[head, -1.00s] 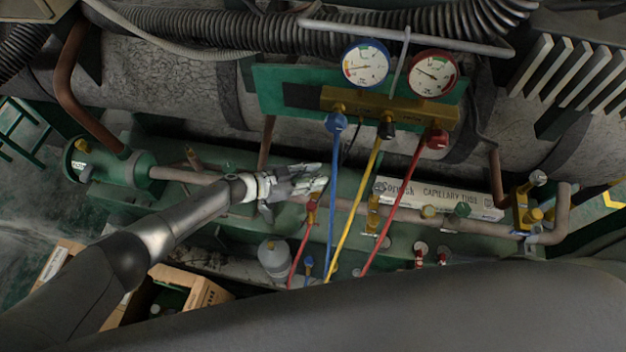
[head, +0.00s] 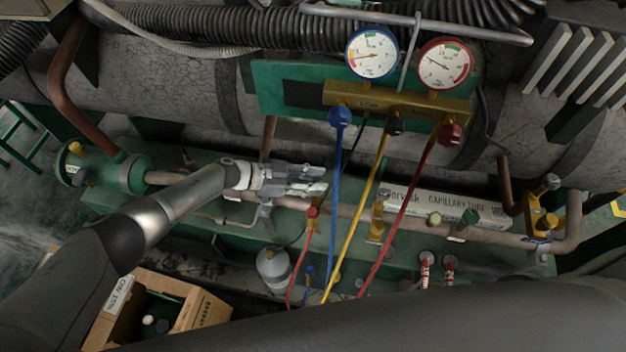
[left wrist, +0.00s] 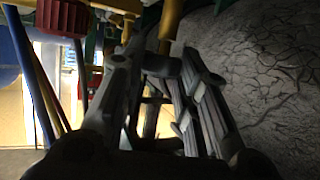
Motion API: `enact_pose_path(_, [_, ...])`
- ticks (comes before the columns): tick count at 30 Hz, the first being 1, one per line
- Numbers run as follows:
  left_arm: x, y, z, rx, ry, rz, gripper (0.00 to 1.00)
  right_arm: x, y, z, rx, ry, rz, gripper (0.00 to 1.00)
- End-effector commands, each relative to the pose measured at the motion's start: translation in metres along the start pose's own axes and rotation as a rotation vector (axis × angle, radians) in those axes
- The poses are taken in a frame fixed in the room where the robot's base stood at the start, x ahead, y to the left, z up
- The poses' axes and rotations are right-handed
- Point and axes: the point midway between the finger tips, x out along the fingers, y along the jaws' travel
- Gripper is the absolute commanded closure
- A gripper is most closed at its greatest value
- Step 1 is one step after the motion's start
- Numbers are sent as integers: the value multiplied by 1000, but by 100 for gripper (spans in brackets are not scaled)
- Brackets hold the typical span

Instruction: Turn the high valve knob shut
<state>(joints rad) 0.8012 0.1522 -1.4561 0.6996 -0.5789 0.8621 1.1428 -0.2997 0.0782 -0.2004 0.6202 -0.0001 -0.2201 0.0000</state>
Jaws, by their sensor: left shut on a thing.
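The high valve knob appears to be the red knob (head: 450,133) at the right end of the brass manifold (head: 375,100), under the red-rimmed gauge (head: 444,64). My left gripper (head: 322,184) is left of and below that knob, clear of it, beside the blue hose (head: 334,215) and over the horizontal pipe. Its fingers are close together on something that I cannot make out. In the left wrist view the fingers (left wrist: 155,75) reach toward a yellow piece (left wrist: 171,18). A ribbed red part (left wrist: 64,14) is off to their left. My right gripper is not in view.
A blue knob (head: 341,116) and yellow (head: 359,240) and red hoses (head: 396,215) hang from the manifold. A red fitting (head: 312,212) is just below my gripper. A grey bottle (head: 273,267) and an open cardboard box (head: 205,315) are lower left. The tank wall (head: 190,90) is behind.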

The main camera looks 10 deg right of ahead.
Motion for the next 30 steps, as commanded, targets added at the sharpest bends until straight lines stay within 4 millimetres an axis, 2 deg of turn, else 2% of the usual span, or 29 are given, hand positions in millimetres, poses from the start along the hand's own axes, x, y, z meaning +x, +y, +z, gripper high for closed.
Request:
enact_pose_path(1, [0, 0, 1, 0, -2, -2, 68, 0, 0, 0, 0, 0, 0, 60])
enact_pose_path(6, [0, 0, 0, 0, -1, -1, 49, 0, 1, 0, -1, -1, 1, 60])
enact_pose_path(17, [-4, 0, 1, 1, -1, -1, 49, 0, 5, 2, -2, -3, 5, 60])
enact_pose_path(23, [-29, 0, 1, 1, -2, -3, 49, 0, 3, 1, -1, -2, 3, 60])
enact_pose_path(30, [-79, -1, 1, 1, -2, -4, 49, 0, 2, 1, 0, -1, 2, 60])
